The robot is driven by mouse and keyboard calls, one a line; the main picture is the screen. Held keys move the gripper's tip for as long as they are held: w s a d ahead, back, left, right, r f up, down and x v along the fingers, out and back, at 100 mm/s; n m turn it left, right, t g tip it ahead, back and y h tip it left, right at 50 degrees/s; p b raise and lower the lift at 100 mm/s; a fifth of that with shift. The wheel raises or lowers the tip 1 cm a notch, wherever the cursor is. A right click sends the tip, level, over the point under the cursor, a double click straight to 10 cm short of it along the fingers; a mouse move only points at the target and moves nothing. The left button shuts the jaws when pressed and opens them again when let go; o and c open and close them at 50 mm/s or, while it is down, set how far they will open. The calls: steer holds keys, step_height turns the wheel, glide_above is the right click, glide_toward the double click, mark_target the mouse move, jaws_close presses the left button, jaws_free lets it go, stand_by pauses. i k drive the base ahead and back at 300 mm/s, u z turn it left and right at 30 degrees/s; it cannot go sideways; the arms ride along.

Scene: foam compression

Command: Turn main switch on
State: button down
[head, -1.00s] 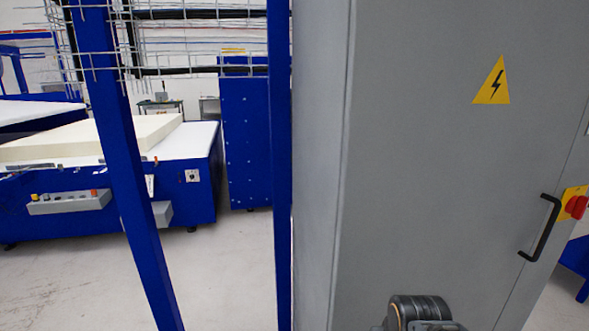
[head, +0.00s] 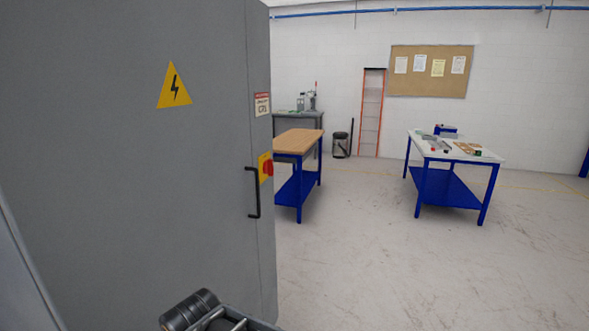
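The main switch (head: 267,168) is a red knob on a yellow plate. It sits near the right edge of the grey electrical cabinet (head: 130,190) in the head view, just right of a black door handle (head: 254,192). I see the switch at a steep angle, so its setting cannot be told. A dark, rounded part of my arm shows at the bottom of the view, below and left of the switch and well apart from it. My gripper's fingers are not in view.
A yellow warning triangle (head: 174,86) and a small label (head: 262,104) are on the cabinet. A wood-topped bench (head: 298,141) stands behind it. A white-topped table (head: 455,150) with several items stands at the right. The floor (head: 370,270) right of the cabinet is clear.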

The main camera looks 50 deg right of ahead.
mark_target(268, 164)
steer(key=z, duration=0.95)
steer(key=k, duration=0.25)
steer(key=z, duration=1.1)
steer(key=i, duration=0.85)
steer(key=u, duration=0.7)
steer(key=i, duration=0.75)
steer(key=u, duration=0.65)
